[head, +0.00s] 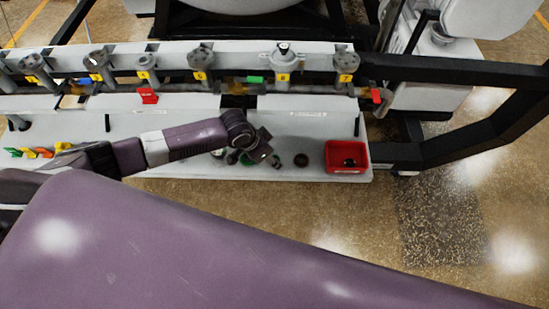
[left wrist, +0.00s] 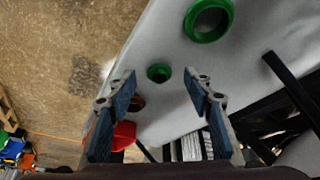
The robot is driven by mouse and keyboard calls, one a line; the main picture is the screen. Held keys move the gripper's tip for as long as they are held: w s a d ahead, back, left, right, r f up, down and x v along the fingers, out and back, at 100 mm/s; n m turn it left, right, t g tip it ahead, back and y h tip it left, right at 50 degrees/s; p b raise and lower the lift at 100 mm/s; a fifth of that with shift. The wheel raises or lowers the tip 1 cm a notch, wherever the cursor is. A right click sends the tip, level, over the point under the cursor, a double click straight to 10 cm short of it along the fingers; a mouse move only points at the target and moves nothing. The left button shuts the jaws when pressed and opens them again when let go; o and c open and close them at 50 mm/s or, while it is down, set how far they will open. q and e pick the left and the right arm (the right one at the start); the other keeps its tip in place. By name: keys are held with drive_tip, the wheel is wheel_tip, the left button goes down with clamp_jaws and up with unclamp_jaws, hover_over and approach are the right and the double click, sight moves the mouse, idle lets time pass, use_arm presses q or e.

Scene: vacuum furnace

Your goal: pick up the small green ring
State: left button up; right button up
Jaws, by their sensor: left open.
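The small green ring (left wrist: 159,73) lies flat on the white tabletop in the left wrist view, between my open fingertips as seen there. I cannot tell the remaining height above it. My left gripper (left wrist: 159,84) is open and empty, with blue pads. In the head view my left gripper (head: 264,154) is over the table, and the small ring (head: 276,160) is a small dark-green spot beside it. A larger green ring (left wrist: 208,20) lies at upper right in the left wrist view; the gripper partly hides it in the head view (head: 248,159). My right gripper is not in view.
A dark ring (head: 301,160) and a red bin (head: 347,146) stand right of the gripper. The bin also shows in the left wrist view (left wrist: 123,132). A rail with several valves (head: 200,62) runs behind. Colourful parts (head: 36,153) lie at far left.

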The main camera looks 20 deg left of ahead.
use_arm(q)
drive_tip(key=shift+w+d+f, duration=0.2)
drive_tip(key=shift+f, duration=0.45)
drive_tip(key=shift+c, duration=0.7)
drive_tip(key=c, duration=0.7)
